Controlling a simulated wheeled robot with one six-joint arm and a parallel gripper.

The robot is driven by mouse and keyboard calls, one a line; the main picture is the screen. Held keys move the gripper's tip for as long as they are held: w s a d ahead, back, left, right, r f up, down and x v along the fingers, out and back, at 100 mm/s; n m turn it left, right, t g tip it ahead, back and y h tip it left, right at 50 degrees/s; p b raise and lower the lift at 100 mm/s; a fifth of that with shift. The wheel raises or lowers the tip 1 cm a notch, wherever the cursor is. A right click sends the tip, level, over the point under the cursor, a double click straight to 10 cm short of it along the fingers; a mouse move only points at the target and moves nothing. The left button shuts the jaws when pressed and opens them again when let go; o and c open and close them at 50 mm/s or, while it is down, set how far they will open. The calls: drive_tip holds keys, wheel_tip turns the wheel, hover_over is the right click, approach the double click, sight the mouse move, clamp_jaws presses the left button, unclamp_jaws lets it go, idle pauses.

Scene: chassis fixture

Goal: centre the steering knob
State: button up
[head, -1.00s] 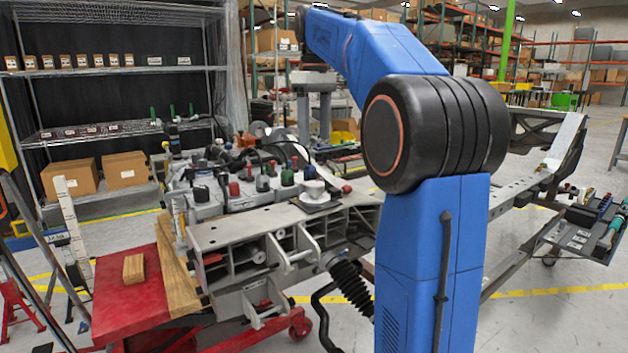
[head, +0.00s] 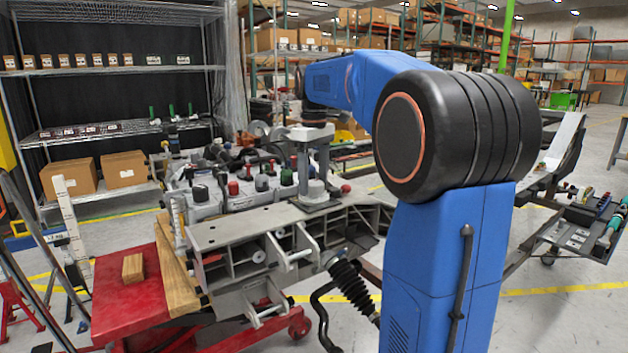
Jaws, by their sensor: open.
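A pale grey round knob (head: 313,189), which I take to be the steering knob, sits on a dark square plate (head: 322,205) on top of the grey chassis frame. My gripper (head: 313,177) points straight down over it with its two grey fingers apart. The fingertips are down at about the knob's height, one on each side in this view. I cannot tell whether they touch it. The fingers hide part of the knob, and its exact setting is too small to read.
Several coloured caps, among them a red one (head: 233,188), stand on grey housings left of the knob. A red cart (head: 150,300) with a wooden block (head: 133,268) is at the front left. A tool tray (head: 585,235) stands far right. My blue arm blocks the centre right.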

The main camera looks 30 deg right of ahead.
drive_tip(key=c, duration=1.1)
drive_tip(key=shift+o, duration=0.3)
drive_tip(key=shift+m, duration=0.4)
drive_tip(key=m, duration=1.4)
drive_tip(key=shift+m, duration=0.4)
drive_tip(key=m, duration=0.6)
